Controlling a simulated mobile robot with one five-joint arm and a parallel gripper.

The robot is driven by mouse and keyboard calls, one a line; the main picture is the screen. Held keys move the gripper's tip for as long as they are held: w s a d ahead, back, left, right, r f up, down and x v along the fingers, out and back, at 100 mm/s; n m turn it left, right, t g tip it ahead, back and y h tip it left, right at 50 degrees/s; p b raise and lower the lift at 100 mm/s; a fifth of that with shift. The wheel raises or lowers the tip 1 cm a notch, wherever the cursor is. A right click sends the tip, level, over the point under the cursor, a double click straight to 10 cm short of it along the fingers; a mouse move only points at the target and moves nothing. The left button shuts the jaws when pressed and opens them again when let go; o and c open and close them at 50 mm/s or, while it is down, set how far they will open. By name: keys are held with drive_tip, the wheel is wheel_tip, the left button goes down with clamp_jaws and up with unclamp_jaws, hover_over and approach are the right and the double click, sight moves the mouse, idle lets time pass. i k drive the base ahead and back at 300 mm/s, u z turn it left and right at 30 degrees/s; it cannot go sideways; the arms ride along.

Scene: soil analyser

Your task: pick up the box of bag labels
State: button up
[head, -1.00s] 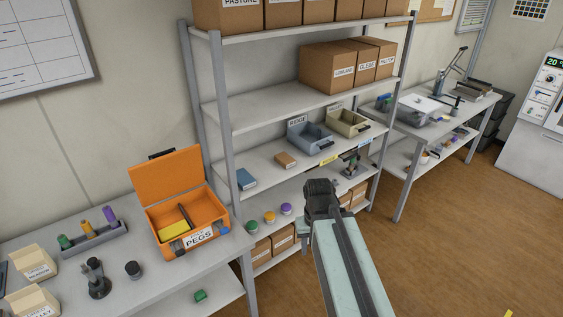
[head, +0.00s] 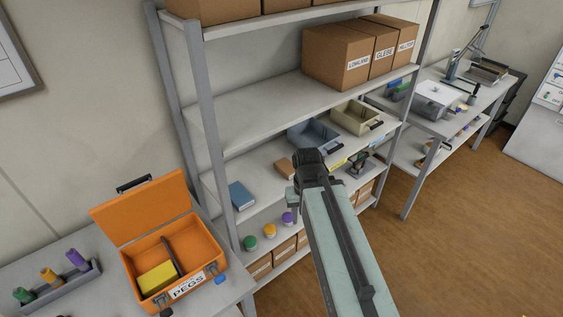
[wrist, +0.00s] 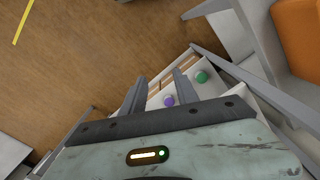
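A small brown box (head: 284,167), perhaps the box of bag labels, lies on the middle shelf between a blue book (head: 241,195) and a grey-blue bin (head: 314,134). I cannot read any print on it. My gripper (head: 308,168) is in front of that shelf in the head view and hides the box's right side. In the wrist view my gripper (wrist: 160,90) has its two fingers apart with nothing held between them. The small brown box cannot be made out in the wrist view.
The shelf unit has metal posts (head: 212,120) and boards above and below. A cream bin (head: 356,117) stands right of the grey-blue one. Green, orange and purple-lidded jars (head: 269,230) stand on the shelf below. An orange case (head: 208,242) sits open on the left bench. The floor (head: 455,240) at right is clear.

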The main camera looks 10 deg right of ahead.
sight(284, 167)
drive_tip(key=z, duration=0.05)
drive_tip(key=i, duration=0.5)
drive_tip(key=u, duration=0.15)
drive_tip(key=k, duration=0.5)
drive_tip(key=u, duration=1.4)
drive_tip(key=k, duration=1.5)
drive_tip(key=z, duration=1.1)
drive_tip(key=i, duration=1)
drive_tip(key=u, duration=0.05)
